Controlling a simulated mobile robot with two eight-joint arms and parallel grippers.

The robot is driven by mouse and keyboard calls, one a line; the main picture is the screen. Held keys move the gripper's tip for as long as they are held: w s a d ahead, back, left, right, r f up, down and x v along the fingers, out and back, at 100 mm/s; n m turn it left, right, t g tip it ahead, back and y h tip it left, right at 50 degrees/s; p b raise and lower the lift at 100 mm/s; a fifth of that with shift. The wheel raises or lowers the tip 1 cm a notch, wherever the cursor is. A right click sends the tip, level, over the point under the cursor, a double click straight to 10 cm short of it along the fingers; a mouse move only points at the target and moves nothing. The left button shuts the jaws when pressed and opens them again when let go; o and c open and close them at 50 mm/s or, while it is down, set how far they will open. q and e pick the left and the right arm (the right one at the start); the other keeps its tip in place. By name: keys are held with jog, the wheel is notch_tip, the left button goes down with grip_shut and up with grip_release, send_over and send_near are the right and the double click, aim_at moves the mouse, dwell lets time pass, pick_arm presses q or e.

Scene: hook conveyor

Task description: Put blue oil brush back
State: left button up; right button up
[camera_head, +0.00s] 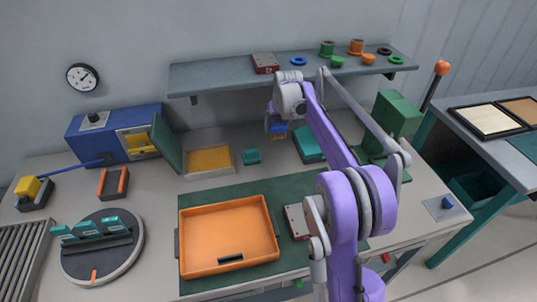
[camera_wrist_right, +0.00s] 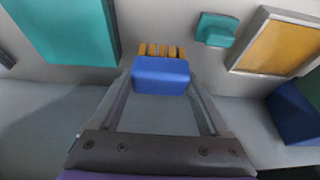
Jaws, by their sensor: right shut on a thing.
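The blue oil brush (camera_head: 278,129) has a blue block body and orange-yellow bristles. In the right wrist view the brush (camera_wrist_right: 161,74) sits between the two finger ends, with its bristles pointing away from the palm. My right gripper (camera_head: 276,124) is shut on it, in front of the wall shelf and above the back of the bench; the arm hides part of the gripper in the head view. My left gripper is not in view.
A teal block (camera_head: 311,146) and a small teal piece (camera_head: 251,156) stand near the brush. A yellow-floored tray (camera_head: 207,173) is left of them. The shelf (camera_head: 215,77) overhangs behind. An orange tray (camera_head: 187,264) sits on the green mat. A green lever press (camera_head: 398,114) stands right.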

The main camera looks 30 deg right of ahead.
aim_at(278, 138)
notch_tip(278, 138, down, 6)
jog(key=shift+d, duration=0.15)
jog(key=shift+f, duration=2)
jog(key=shift+f, duration=0.1)
jog(key=shift+f, duration=0.15)
jog(key=o, duration=1.2)
jog(key=shift+c, duration=0.2)
jog(key=shift+r, duration=0.3)
jog(key=v, duration=1.2)
